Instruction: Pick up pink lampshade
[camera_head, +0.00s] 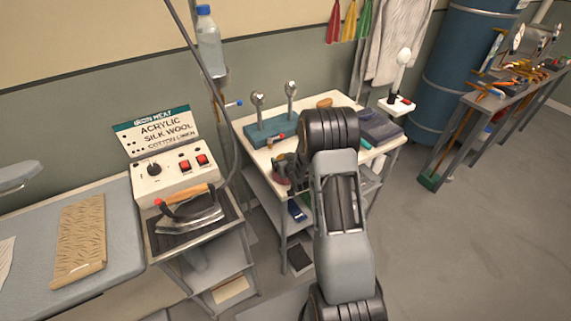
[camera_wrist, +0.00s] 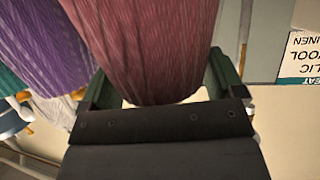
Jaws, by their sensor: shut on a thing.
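The pink lampshade (camera_wrist: 145,45) is a dusky pink, ribbed, rounded shape that fills the top middle of the wrist view. My gripper (camera_wrist: 162,85) has its green fingers on both sides of it and is shut on it. The lampshade's far end is cut off by the frame edge. In the head view, my gripper (camera_head: 287,168) is in front of the white-topped cart, largely hidden behind my arm. A small dark pink patch (camera_head: 282,184) shows at it.
The white-topped cart (camera_head: 245,126) holds a teal block with upright metal tools and folded dark cloth. An iron (camera_head: 190,217) and control box (camera_head: 172,174) stand to its left. Purple ribbed fabric (camera_wrist: 35,40) is left of the lampshade. Floor at right (camera_head: 455,250) is clear.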

